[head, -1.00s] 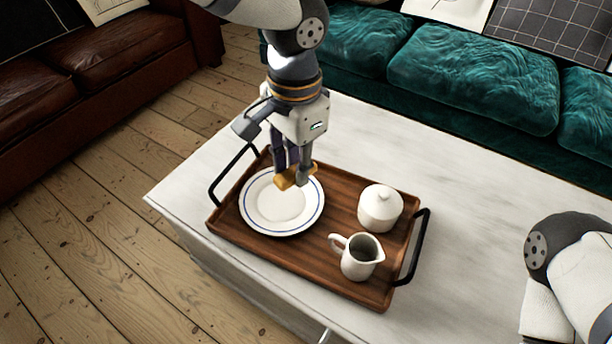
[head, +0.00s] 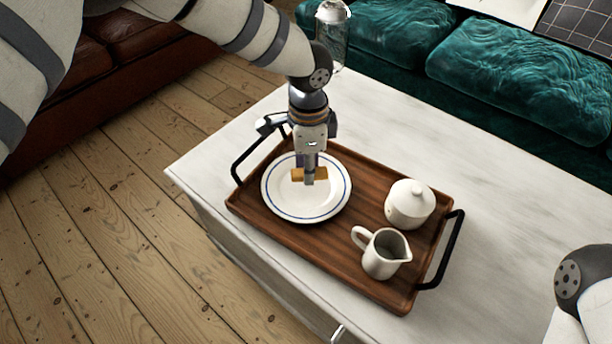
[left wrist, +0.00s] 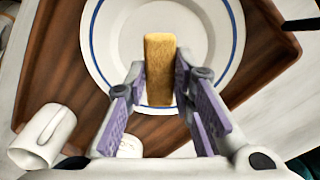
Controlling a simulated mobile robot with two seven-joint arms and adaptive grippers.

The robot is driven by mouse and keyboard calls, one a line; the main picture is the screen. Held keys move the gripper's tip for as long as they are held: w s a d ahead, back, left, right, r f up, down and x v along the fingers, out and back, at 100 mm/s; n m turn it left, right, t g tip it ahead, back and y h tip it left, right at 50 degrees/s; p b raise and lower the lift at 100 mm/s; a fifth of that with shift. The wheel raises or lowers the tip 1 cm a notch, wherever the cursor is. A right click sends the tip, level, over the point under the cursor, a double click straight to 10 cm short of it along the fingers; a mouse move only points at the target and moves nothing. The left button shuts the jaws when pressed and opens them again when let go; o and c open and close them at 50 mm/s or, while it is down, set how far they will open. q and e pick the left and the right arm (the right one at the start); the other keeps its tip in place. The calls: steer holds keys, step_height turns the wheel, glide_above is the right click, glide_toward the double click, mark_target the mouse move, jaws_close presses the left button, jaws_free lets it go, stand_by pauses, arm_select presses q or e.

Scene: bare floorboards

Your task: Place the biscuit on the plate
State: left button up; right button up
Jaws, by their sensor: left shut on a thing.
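The biscuit (head: 322,174) is a golden-brown bar. My left gripper (head: 309,174) is shut on it and holds it over the back half of the white plate (head: 287,207), which has a blue ring. In the left wrist view the biscuit (left wrist: 160,60) sits between the purple-padded fingers (left wrist: 158,88), with the plate (left wrist: 112,62) beneath it. I cannot tell whether the biscuit touches the plate. My right arm shows at the right edge of the head view, its gripper out of frame.
The plate lies on a wooden tray (head: 330,240) with black handles. On its right stand a lidded white pot (head: 410,205) and a white jug (head: 382,256). A glass vessel (head: 332,38) stands at the back of the marble table (head: 500,230). A teal sofa (head: 520,85) stands behind.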

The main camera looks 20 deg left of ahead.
arm_select(q)
steer(key=shift+w+a+f+b, duration=0.1)
steer(key=shift+a+f+b, duration=0.05)
steer(key=shift+f, duration=0.8)
steer(key=shift+a+f+b, duration=0.1)
steer(key=shift+f+b, duration=0.05)
steer(key=shift+f, duration=0.8)
steer(key=o, duration=0.8)
step_height(320, 180, up, 12)
steer(key=shift+r+p, duration=0.15)
steer(key=shift+p, duration=0.9)
